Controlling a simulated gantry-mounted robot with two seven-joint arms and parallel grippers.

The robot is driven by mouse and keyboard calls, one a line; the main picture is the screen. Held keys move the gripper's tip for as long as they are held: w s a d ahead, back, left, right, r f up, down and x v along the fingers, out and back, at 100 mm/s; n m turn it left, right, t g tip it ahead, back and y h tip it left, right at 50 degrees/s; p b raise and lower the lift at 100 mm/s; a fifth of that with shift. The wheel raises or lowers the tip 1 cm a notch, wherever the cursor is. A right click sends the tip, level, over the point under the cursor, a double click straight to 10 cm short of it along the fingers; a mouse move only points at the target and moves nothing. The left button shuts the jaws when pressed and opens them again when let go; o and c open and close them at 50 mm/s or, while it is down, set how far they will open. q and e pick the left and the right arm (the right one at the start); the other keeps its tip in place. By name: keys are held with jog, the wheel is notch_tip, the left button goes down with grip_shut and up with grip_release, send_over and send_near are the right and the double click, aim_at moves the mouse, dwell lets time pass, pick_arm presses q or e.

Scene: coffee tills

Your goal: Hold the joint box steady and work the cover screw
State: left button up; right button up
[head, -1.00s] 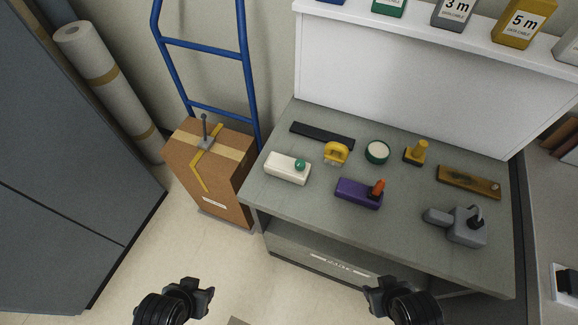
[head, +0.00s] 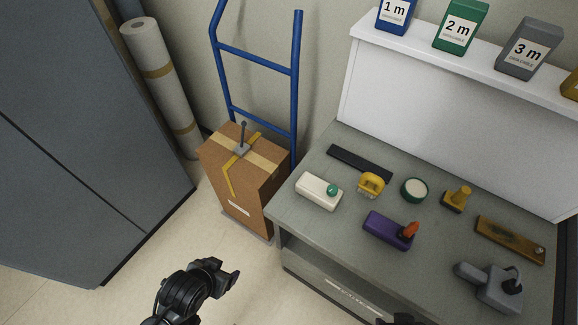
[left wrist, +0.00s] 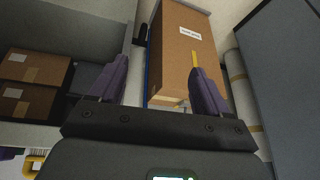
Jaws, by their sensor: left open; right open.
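Three small boxes with a knob or handle stand on the grey workbench (head: 330,245), and I cannot tell for sure which is the joint box. They are a white box (head: 316,191) with a green knob, a purple box (head: 386,231) with an orange handle, and a grey box (head: 497,290) with a dark lever and a side stub. No cover screw can be made out. My left gripper (head: 231,275) is open and empty, off the bench's left front; its fingers show in the left wrist view (left wrist: 160,88). My right gripper (head: 402,320) barely shows at the bottom edge.
A black bar (head: 360,163), yellow tool (head: 371,184), green-rimmed round tin (head: 414,189), yellow stamp-like piece (head: 457,199) and wooden board (head: 510,240) share the bench. A cardboard box (head: 238,192) on a blue hand truck (head: 253,58) stands left of it. Floor in front is clear.

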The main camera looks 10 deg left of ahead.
pick_arm(q)
jog(key=w+a+r+m+t+h, duration=0.2)
jog(key=w+t+h, duration=0.15)
jog(key=w, duration=1.15)
jog(key=w+a+r+m+t+h, duration=0.15)
jog(key=w+t, duration=0.25)
jog(key=w, duration=1)
jog(key=m+g+h, duration=0.8)
jog(key=m+g, duration=0.9)
jog(key=g, duration=0.1)
send_near(302, 180)
notch_tip(302, 180, down, 2)
jog(key=d, duration=0.2)
jog(key=shift+n, duration=0.25)
jog(key=shift+x, duration=3.85)
jog(key=shift+a+f, duration=0.1)
jog(key=c, duration=1.2)
